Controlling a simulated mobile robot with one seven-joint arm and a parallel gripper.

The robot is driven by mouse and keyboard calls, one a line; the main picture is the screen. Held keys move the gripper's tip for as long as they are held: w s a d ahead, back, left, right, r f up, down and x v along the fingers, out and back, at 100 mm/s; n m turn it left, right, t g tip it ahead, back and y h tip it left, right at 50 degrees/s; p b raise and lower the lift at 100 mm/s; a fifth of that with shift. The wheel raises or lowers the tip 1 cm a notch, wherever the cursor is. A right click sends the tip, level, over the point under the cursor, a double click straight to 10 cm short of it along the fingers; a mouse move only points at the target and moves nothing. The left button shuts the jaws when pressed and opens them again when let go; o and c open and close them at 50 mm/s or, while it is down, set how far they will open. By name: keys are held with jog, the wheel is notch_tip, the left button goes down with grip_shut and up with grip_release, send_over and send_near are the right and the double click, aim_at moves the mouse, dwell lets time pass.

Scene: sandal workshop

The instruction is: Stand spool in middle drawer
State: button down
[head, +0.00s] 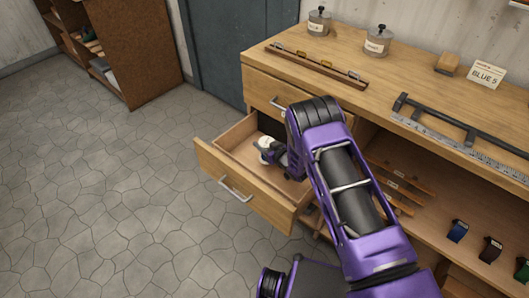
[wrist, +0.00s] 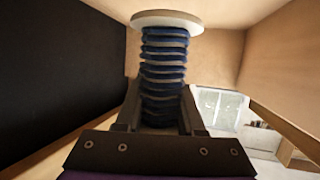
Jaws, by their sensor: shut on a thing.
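The spool (wrist: 165,75) has a pale round flange at its top and blue cord wound around its core. In the wrist view it stands upright between the fingers of my gripper (wrist: 158,115), which is shut on it. In the head view my gripper (head: 279,158) is inside the open drawer (head: 247,184), with the spool's pale flange (head: 265,143) at its tip. The drawer is wooden with a metal handle and is pulled out below a closed drawer. The spool's lower end is hidden, so I cannot tell whether it touches the drawer floor.
The bench top (head: 400,88) holds two lidded jars, a wooden rail, a metal ruler and a card reading BLUE 5 (head: 487,75). Open shelves (head: 440,215) with straps are right of my arm. The stone floor (head: 110,200) at left is clear.

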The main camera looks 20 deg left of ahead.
jog(key=shift+f+b, duration=0.35)
jog(key=shift+f, duration=1.5)
jog(key=shift+f, duration=0.2)
jog(key=c, duration=0.5)
grip_release()
jog(key=shift+r, duration=0.15)
jog(key=shift+s+d+r, duration=0.15)
jog(key=shift+d+r, duration=0.05)
jog(key=shift+d, duration=0.05)
jog(key=shift+p+v, duration=0.75)
jog(key=shift+v, duration=2.7)
